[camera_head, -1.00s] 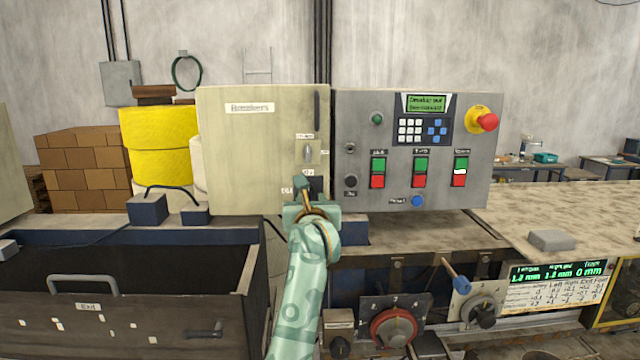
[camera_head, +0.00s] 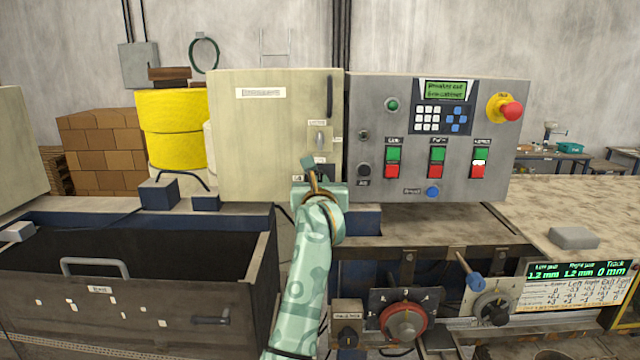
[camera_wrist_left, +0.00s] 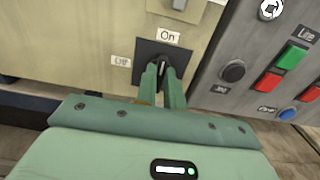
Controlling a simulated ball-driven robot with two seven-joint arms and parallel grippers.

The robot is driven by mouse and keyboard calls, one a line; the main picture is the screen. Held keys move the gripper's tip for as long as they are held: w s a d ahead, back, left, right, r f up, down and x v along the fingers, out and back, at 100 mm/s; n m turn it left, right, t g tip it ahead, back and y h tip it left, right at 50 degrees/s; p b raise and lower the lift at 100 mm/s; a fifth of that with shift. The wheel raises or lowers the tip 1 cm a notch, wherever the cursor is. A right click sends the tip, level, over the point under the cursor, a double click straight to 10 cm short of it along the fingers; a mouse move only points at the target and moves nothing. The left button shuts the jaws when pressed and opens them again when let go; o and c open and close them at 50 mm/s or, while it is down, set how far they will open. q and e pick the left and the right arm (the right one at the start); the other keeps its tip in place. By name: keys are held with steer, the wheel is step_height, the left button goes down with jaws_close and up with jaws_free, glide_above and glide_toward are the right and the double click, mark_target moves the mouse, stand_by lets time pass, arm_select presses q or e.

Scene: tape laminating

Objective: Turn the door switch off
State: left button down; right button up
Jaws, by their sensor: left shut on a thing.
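The door switch (camera_wrist_left: 163,66) is a small dark knob on a black square plate low on the cream cabinet door. In the left wrist view, an "On" label sits above it and an "Off" label to its left. The visible part of the knob looks roughly upright, towards "On". My left gripper (camera_wrist_left: 166,72) is shut on the knob, one finger on each side, hiding much of it. In the head view, my left gripper (camera_head: 310,168) covers part of the switch plate (camera_head: 325,171). My right gripper is in neither view.
Above the switch is another small lever (camera_head: 319,138) on a beige plate. To the right stands a grey control panel (camera_head: 380,90) with red and green buttons and a red emergency knob (camera_head: 511,111). An open dark bin (camera_head: 130,275) lies at left below.

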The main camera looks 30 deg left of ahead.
arm_select(q)
steer(key=shift+s+a+f+n+b, duration=0.1)
steer(key=shift+f+n+b, duration=0.05)
steer(key=shift+n+b, duration=5.3)
steer(key=shift+s+a+f+n+b, duration=0.1)
steer(key=shift+n+b, duration=3.35)
steer(key=shift+b, duration=3.95)
steer(key=c, duration=1.5)
jaws_free()
steer(key=shift+w, duration=0.1)
